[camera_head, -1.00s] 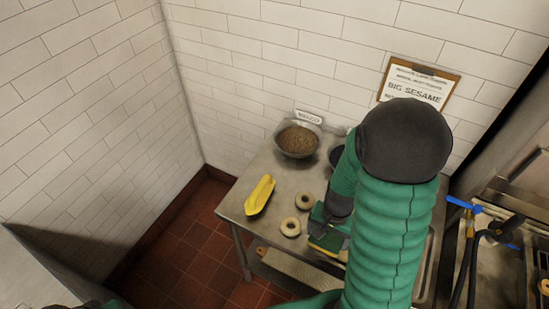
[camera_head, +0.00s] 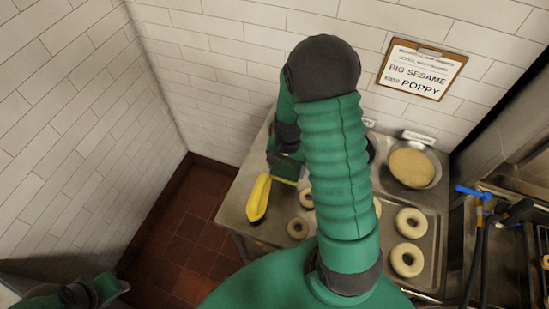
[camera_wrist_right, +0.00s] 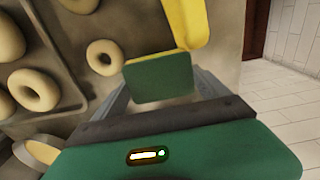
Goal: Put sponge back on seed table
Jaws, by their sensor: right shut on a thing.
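The sponge (camera_head: 287,171), green with a yellow layer, is in my right gripper (camera_head: 284,155) above the steel seed table (camera_head: 233,205). The right wrist view shows the sponge's green face (camera_wrist_right: 160,78) between the two fingers of the right gripper (camera_wrist_right: 162,88), which is shut on it. The sponge is close beside a yellow scoop-like thing (camera_head: 258,198); I cannot tell whether they touch. My right arm hides the middle and back of the table. Part of my left arm shows at the bottom left, but I cannot make out its gripper.
Small bagels (camera_head: 298,228) lie near the table's front edge. Larger bagels (camera_head: 407,259) sit on a tray (camera_head: 430,280) to the right, with a bowl of pale seeds (camera_head: 410,167) behind. A clipboard (camera_head: 421,69) hangs on the wall. Bare metal shows around the yellow thing.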

